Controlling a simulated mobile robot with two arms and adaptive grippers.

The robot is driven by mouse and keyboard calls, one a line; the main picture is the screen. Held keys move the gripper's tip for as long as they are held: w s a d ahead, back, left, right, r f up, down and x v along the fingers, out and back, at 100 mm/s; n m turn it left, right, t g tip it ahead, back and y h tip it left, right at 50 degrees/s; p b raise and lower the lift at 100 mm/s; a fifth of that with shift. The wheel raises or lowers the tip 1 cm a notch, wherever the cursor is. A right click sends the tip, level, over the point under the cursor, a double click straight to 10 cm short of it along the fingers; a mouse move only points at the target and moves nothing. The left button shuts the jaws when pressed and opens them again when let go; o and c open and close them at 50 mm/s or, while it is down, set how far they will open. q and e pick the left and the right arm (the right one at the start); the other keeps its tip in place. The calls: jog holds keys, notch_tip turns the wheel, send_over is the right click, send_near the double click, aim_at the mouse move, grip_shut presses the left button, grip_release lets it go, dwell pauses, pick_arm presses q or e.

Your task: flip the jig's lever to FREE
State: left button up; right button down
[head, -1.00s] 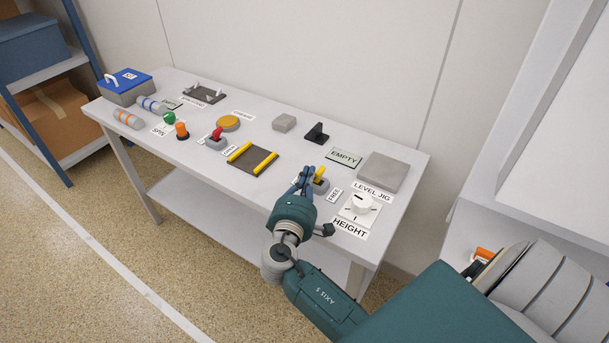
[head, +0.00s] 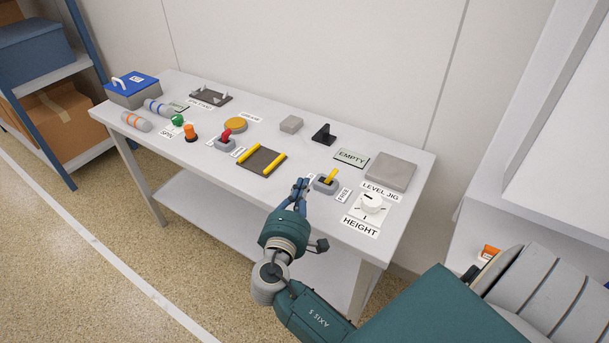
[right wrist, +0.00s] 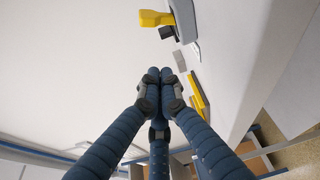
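The jig's lever (head: 331,175) is a yellow handle on a small grey base (head: 325,187) near the bench's front right. It leans up and to the right in the head view. The FREE label (head: 343,195) lies just right of the base. My right gripper (head: 302,184) is just left of the lever base, apart from the handle. In the right wrist view its fingers (right wrist: 160,75) are together with nothing between them, and the yellow lever (right wrist: 155,18) is at the top. My left gripper is not in view.
Right of the lever are the white HEIGHT dial (head: 373,207) and a grey plate (head: 390,171). Left of it is a dark pad with yellow bars (head: 262,161). A black bracket (head: 324,134) stands behind. A red-handled switch (head: 226,136) is farther left.

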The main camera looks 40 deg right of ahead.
jog(key=shift+s+a+f, duration=0.1)
jog(key=shift+s+a, duration=0.2)
jog(key=shift+a, duration=0.25)
jog(key=shift+s+a+f, duration=0.1)
jog(key=shift+s+a, duration=0.2)
jog(key=shift+a, duration=0.25)
jog(key=shift+s+a, duration=0.1)
jog(key=shift+a, duration=0.1)
jog(key=shift+s, duration=0.1)
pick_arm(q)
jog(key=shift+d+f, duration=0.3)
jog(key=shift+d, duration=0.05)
